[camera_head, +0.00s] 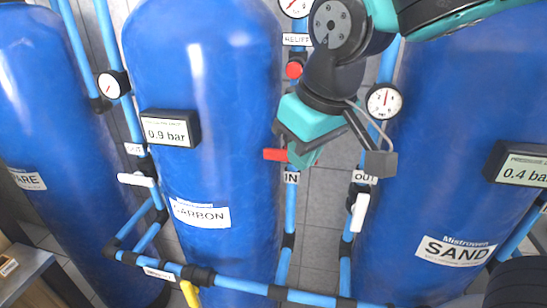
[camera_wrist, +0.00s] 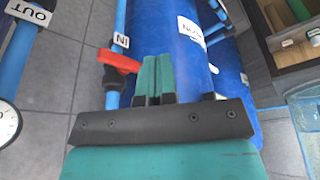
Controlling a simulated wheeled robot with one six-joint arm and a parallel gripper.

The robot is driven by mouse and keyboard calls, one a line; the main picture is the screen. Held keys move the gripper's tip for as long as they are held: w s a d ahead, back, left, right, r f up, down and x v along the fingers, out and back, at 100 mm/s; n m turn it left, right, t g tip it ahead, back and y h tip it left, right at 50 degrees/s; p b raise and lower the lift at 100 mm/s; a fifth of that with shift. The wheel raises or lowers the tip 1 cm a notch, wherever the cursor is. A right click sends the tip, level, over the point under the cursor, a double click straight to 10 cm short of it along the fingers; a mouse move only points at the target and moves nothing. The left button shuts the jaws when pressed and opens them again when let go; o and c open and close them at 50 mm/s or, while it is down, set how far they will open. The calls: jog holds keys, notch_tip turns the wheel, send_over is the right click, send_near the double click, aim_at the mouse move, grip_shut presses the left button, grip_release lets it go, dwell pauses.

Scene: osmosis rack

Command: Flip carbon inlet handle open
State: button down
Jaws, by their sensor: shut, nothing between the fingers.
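The carbon inlet handle (camera_head: 275,154) is a red lever on the blue pipe by the IN label (camera_head: 291,177). It points left, crosswise to the pipe, in the head view. In the wrist view the red handle (camera_wrist: 120,60) sticks out from the pipe toward my fingers. My gripper (camera_head: 304,156) is shut and empty, just right of the handle. In the wrist view my gripper (camera_wrist: 157,78) has its teal fingers together, close beside the handle's free end. I cannot tell whether they touch. My wrist hides part of the pipe above the handle.
The carbon tank (camera_head: 205,90) stands left of the handle and the sand tank (camera_head: 450,120) stands to the right. The OUT pipe carries a white handle (camera_head: 359,212) and a gauge (camera_head: 384,101). A red knob (camera_head: 294,70) sits above. A horizontal blue pipe (camera_head: 240,286) crosses below.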

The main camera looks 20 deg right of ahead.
jog(key=w+a+r+m+t+h+b, duration=0.2)
jog(key=w+m+t+b, duration=0.15)
jog(key=w, duration=0.45)
jog(key=shift+s+a+r+m+t+h+b, duration=0.25)
jog(key=shift+a+r+m+h+b, duration=0.3)
jog(key=shift+m+b, duration=0.6)
jog(key=shift+s+a+r+m+t+h+b, duration=0.1)
jog(key=shift+s+a+r+m+h+b, duration=0.25)
jog(key=shift+r+m+h+b, duration=0.5)
jog(key=shift+s+a+r+m+t+h+b, duration=0.25)
jog(key=shift+a+r+m+h+b, duration=0.3)
jog(key=shift+m+b, duration=0.8)
jog(key=shift+d, duration=0.15)
jog(key=b, duration=0.3)
send_over(272, 148)
jog(key=s, duration=0.2)
notch_tip(272, 148, down, 7)
jog(key=shift+a+f+b, duration=0.3)
jog(key=shift+f, duration=0.7)
jog(key=shift+a+f+b, duration=0.25)
jog(key=shift+f+b, duration=0.05)
jog(key=shift+f, duration=0.65)
